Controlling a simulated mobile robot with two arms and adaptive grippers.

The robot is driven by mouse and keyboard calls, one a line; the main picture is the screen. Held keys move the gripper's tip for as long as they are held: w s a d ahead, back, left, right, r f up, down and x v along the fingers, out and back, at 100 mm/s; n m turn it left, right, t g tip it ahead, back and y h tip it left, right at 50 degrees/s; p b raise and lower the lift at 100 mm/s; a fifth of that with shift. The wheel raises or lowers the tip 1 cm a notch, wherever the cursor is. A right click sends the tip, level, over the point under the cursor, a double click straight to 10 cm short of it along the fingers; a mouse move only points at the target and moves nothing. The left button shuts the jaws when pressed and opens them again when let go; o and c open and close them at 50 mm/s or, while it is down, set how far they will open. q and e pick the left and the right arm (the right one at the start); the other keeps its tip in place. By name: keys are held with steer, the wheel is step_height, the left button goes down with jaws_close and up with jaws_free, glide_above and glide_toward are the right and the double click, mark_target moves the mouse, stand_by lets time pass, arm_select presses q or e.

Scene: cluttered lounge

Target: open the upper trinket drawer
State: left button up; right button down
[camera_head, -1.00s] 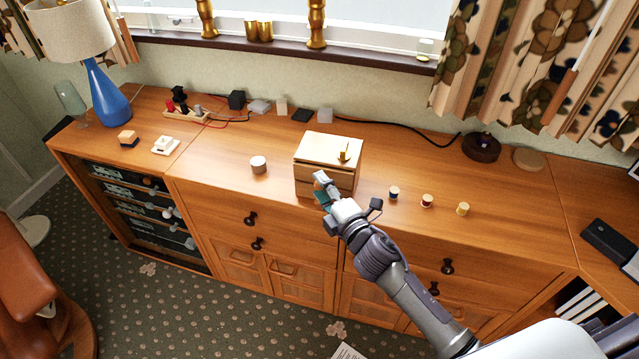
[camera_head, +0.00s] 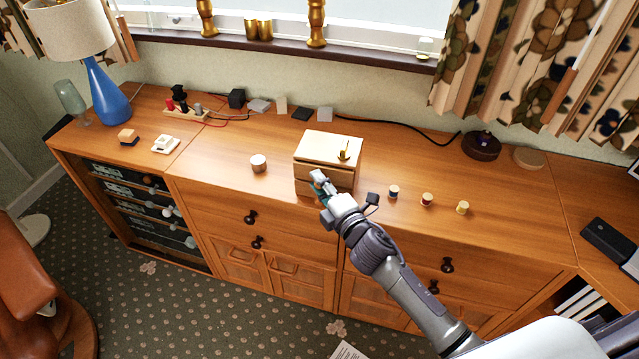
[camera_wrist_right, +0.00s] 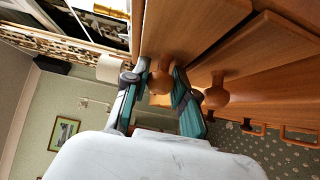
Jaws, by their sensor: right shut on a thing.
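The small wooden trinket box (camera_head: 325,145) stands on the sideboard, with two drawers stacked in its front. The upper drawer (camera_head: 342,175) is partly covered by my right gripper (camera_head: 318,184) in the head view. In the right wrist view, which is turned sideways, the teal fingers of the right gripper (camera_wrist_right: 158,100) are shut on the round wooden upper knob (camera_wrist_right: 161,80). The lower knob (camera_wrist_right: 214,96) sits free beside one finger. I see no clear gap showing the upper drawer pulled out. My left gripper is not in view.
A gold ornament (camera_head: 343,152) stands on the box top. A round pale container (camera_head: 258,163) is left of the box; small spools (camera_head: 427,199) stand to the right. Cables and small blocks lie behind. The floor in front of the sideboard (camera_head: 205,205) looks mostly clear.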

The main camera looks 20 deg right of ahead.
steer(key=s+a, duration=0.3)
steer(key=s, duration=0.2)
steer(key=shift+s+a, duration=0.25)
steer(key=shift+s, duration=0.1)
steer(key=c, duration=0.9)
jaws_free()
steer(key=shift+w, duration=0.1)
steer(key=shift+c, duration=0.2)
steer(key=v, duration=1.2)
